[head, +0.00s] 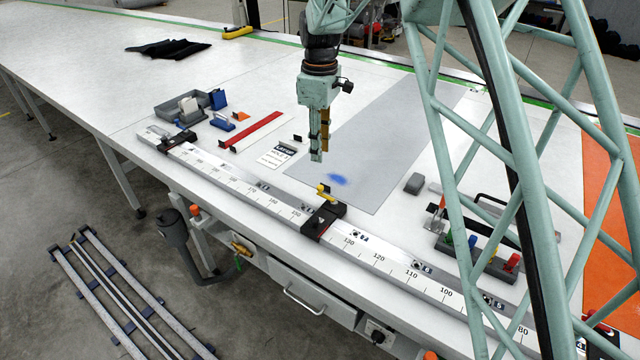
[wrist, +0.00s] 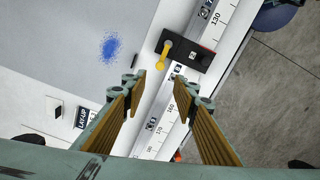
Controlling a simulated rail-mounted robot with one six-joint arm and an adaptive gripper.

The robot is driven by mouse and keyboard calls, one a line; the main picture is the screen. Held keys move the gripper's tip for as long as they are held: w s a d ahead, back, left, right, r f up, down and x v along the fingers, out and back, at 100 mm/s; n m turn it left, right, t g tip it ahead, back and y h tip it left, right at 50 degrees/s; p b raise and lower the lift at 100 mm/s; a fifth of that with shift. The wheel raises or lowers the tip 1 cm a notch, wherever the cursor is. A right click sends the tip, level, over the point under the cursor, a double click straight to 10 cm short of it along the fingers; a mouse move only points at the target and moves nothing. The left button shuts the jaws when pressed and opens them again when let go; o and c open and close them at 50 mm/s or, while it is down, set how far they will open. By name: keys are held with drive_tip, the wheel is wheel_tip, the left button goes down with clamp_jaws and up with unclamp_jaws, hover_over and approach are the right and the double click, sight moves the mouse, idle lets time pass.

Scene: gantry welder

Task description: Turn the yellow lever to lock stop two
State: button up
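A black stop (head: 324,222) with a red mark sits on the white measuring rail (head: 375,258), near the 130 mark. Its small yellow lever (head: 325,191) sticks out on the side toward the grey sheet. In the wrist view the stop (wrist: 190,52) is ahead of my gripper, and the yellow lever (wrist: 162,55) slants back toward the fingers. My gripper (head: 317,157) points down above the table, over the edge of the grey sheet. In the wrist view my gripper (wrist: 160,82) is open and empty, its fingertips apart from the lever.
Another black stop (head: 177,140) sits at the rail's left end. A grey sheet (head: 385,150) with a blue smudge lies behind the rail. A grey tray (head: 178,105), a red strip (head: 256,130) and a label card (head: 281,156) lie left. A tool rack (head: 475,255) stands right.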

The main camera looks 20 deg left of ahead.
sight(320, 186)
drive_tip(key=shift+f, duration=0.1)
drive_tip(key=shift+f, duration=6.8)
drive_tip(key=shift+c, duration=0.2)
drive_tip(key=c, duration=0.8)
